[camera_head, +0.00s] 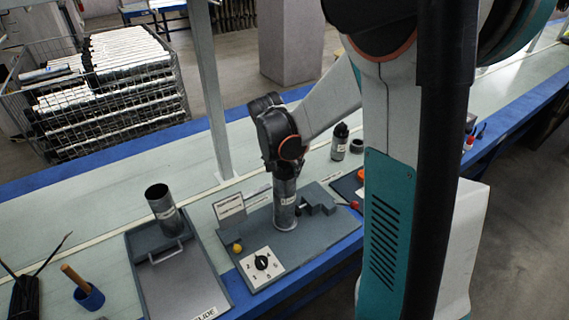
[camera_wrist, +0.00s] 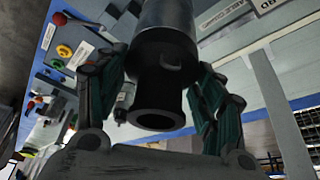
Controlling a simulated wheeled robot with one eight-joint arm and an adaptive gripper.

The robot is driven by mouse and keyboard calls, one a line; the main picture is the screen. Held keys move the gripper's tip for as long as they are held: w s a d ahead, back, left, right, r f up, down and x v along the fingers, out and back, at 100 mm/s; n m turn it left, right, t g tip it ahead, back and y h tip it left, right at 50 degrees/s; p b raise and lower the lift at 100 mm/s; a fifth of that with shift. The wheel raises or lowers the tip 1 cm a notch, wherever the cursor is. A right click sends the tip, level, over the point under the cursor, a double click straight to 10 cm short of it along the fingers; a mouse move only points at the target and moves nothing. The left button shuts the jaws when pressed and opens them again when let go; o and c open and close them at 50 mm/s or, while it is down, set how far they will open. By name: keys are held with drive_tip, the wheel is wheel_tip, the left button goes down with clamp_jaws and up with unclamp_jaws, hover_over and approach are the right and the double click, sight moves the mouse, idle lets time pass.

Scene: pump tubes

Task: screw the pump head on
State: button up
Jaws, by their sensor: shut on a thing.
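A grey metal tube (camera_head: 285,205) stands upright in the fixture on the grey station plate (camera_head: 245,235). My gripper (camera_head: 284,166) is right above the tube's top end, pointing down. In the wrist view my gripper (camera_wrist: 160,75) has its fingers on both sides of the dark, round pump head (camera_wrist: 158,98), whose flanged, hollow end faces the camera. The pump head is in line with the wider grey tube (camera_wrist: 168,14) beyond it and appears to meet it. Whether the thread is engaged cannot be seen. In the head view the gripper hides the pump head.
A numbered dial (camera_head: 262,262) and a yellow knob (camera_head: 237,246) are in front of the fixture. A stepped grey block (camera_head: 318,199) is close at right.

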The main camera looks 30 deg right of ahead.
idle(0.3)
drive_tip(key=shift+m, duration=0.6)
drive_tip(key=o, duration=1.2)
drive_tip(key=shift+m+g, duration=0.3)
drive_tip(key=shift+o, duration=0.2)
drive_tip(key=shift+h, duration=0.3)
drive_tip(key=shift+r, duration=0.1)
drive_tip(key=v, duration=1.2)
drive_tip(key=s+a+n+t+y, duration=0.2)
drive_tip(key=s+a+n, duration=0.4)
drive_tip(key=s, duration=0.3)
drive_tip(key=s+a+r+n+t+y, duration=0.1)
drive_tip(key=s+a+n+t+y, duration=0.1)
drive_tip(key=s+a+n, duration=0.4)
drive_tip(key=s+t, duration=0.1)
drive_tip(key=s, duration=0.2)
drive_tip(key=shift+s+n, duration=0.3)
drive_tip(key=shift+n, duration=0.1)
